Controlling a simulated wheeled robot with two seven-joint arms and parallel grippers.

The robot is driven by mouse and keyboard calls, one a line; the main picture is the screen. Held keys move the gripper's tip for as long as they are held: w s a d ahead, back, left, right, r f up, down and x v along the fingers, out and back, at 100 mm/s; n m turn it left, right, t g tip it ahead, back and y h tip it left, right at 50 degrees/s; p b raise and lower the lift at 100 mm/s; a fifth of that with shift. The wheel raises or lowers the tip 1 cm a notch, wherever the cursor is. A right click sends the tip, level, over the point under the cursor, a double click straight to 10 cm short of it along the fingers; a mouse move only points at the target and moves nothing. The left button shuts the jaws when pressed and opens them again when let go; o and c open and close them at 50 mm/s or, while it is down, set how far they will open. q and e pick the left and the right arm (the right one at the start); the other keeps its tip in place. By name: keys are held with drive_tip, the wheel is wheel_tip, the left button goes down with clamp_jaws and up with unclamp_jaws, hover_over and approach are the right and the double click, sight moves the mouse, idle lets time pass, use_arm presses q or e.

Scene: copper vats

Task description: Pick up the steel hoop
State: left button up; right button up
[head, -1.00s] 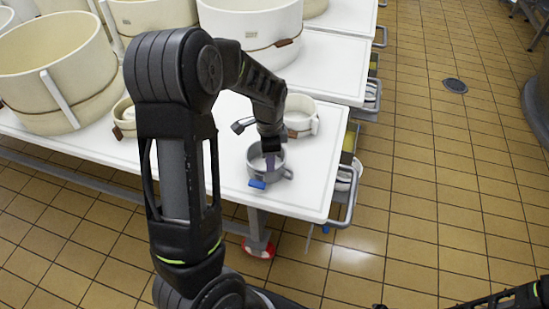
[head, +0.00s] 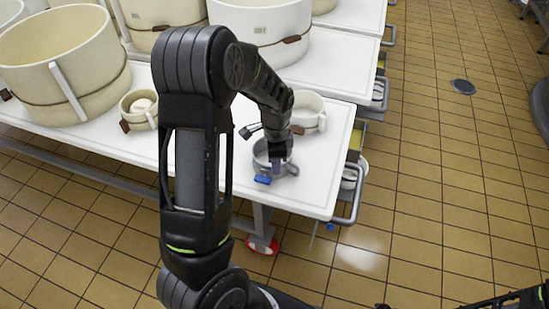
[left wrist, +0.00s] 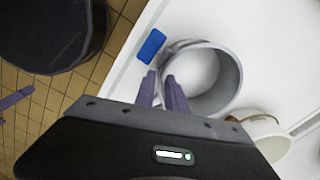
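The steel hoop (head: 261,157) is a grey ring standing on the near part of the white table, with a blue tab (head: 263,180) at its near side. It also shows in the left wrist view (left wrist: 232,80). My left gripper (head: 277,168) reaches down at the hoop's near right side. In the left wrist view its two purple fingers (left wrist: 160,78) are apart, at the hoop's wall, with the rim seemingly between their tips. Whether they touch it I cannot tell. Purple fingers of my right gripper (left wrist: 14,104) show at the left wrist view's edge, apparently apart.
On the white table (head: 316,185), a cream tub (head: 309,112) stands just behind the hoop and a small cream pot (head: 140,110) to its left. Large cream vats (head: 65,70) stand behind. A rail (head: 352,205) edges the right side. Tiled floor lies right.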

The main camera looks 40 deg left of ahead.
sight(276, 178)
use_arm(q)
wheel_tip(276, 178, down, 4)
drive_tip(key=shift+f, duration=0.1)
idle(0.6)
clamp_jaws()
drive_tip(key=shift+w, duration=0.1)
idle(1.2)
